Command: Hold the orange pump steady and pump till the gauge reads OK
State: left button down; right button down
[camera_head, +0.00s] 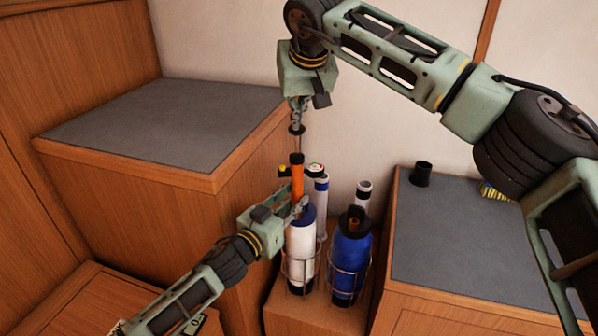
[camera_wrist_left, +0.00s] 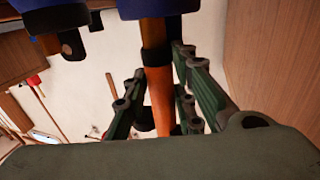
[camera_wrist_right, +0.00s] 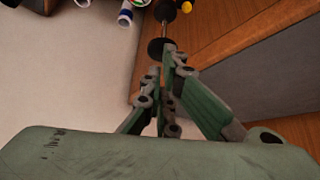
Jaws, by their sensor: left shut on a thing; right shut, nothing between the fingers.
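The orange pump (camera_head: 297,182) stands upright on the blue top of a white cylinder (camera_head: 300,240). My left gripper (camera_head: 298,206) is shut around its lower body, and the orange barrel (camera_wrist_left: 160,98) shows between the fingers in the left wrist view. The plunger rod rises from the pump to a black knob (camera_head: 296,129). My right gripper (camera_head: 297,112) is shut and empty, pointing down with its fingertips at the knob. The knob (camera_wrist_right: 157,48) also shows at the fingertips in the right wrist view. A small round gauge (camera_head: 315,167) is behind the pump; its reading is too small to tell.
A blue cylinder (camera_head: 350,258) in a wire holder stands right of the white one, with slimmer white tubes (camera_head: 363,193) behind. Grey-topped wooden cabinets stand left (camera_head: 160,130) and right (camera_head: 470,250). A black cup (camera_head: 421,174) is on the right cabinet.

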aim_at(298, 134)
jog(key=shift+f, duration=0.1)
jog(key=shift+f, duration=2.55)
jog(key=shift+r, duration=2.6)
jog(key=shift+r, duration=2.5)
pick_arm(q)
jog(key=c, duration=1.4)
grip_release()
